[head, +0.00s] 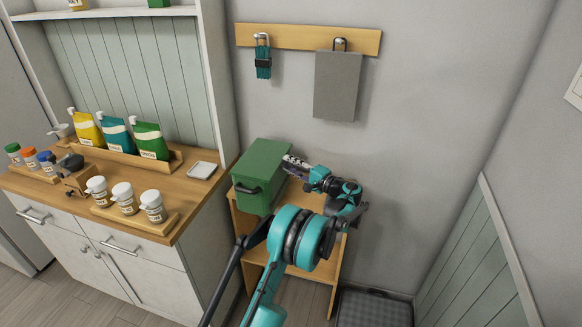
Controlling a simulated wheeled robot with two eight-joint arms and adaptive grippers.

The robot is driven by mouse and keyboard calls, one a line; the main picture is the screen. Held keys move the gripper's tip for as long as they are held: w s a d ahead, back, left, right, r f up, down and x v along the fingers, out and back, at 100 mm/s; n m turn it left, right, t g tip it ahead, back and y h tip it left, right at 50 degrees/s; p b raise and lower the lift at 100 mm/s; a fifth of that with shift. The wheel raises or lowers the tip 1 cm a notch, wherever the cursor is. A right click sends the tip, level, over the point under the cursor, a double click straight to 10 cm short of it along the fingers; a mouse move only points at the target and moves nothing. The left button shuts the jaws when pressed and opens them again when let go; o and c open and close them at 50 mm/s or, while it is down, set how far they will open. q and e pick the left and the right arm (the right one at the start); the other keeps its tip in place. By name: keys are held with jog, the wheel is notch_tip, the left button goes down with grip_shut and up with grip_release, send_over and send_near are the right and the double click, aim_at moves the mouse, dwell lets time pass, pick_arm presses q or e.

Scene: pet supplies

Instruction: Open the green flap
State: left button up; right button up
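A green box (252,195) with a flat green top flap (262,156) stands on a small wooden stand. The flap looks down. A dark handle sits on the box's front face. My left gripper (291,162) is at the right edge of the flap, with its fingers pointing left. Whether they touch the flap, and whether they are open or shut, I cannot tell. My arm hides the stand's right part. My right gripper is not in view.
A wooden-topped cabinet (204,187) stands close on the left with pouches, white jars and a small tray. A wooden rail (290,36) above holds a teal item (263,62) and a grey cloth (338,85).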

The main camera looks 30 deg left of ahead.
pick_arm(q)
grip_shut()
jog(key=shift+r, duration=0.1)
